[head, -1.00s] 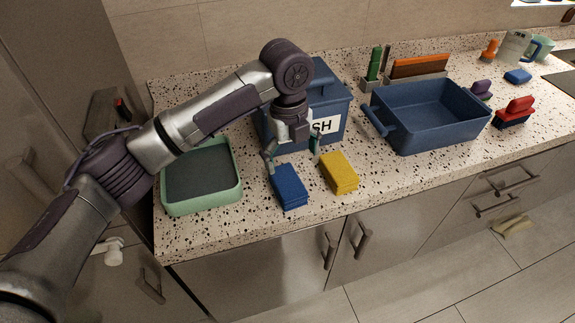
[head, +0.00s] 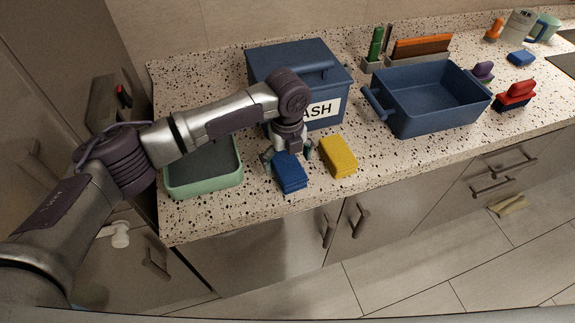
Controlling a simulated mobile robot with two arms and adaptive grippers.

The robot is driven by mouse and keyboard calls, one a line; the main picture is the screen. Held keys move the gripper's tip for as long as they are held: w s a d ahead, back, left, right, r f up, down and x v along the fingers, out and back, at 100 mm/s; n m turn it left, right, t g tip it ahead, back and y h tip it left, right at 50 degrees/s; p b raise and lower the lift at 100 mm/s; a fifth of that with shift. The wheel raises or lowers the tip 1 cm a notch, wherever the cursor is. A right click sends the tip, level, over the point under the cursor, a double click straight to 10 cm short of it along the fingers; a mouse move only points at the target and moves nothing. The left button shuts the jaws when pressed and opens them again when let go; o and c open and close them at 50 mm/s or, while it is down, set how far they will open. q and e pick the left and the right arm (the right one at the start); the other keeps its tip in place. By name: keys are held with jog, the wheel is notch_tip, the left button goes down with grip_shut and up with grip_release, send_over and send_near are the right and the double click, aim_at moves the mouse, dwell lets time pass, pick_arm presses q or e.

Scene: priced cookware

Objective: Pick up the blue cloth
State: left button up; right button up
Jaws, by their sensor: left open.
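The blue cloth (head: 291,176) is a folded, thick blue block lying on the speckled counter near its front edge, left of a yellow one. My left gripper (head: 288,158) comes down over the far end of the blue cloth. Its fingers are spread, one to each side of that end, and the jaws are open. Whether they touch the cloth cannot be told. My right gripper does not show.
A yellow cloth or sponge (head: 338,157) lies close on the right. A green tray (head: 205,187) stands on the left. A blue lidded bin (head: 330,82) is behind my gripper, and a blue basin (head: 430,98) to the right.

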pick_arm(q)
jog(key=shift+f, duration=1.15)
jog(key=c, duration=1.2)
jog(key=shift+r, duration=0.1)
jog(key=shift+c, duration=0.2)
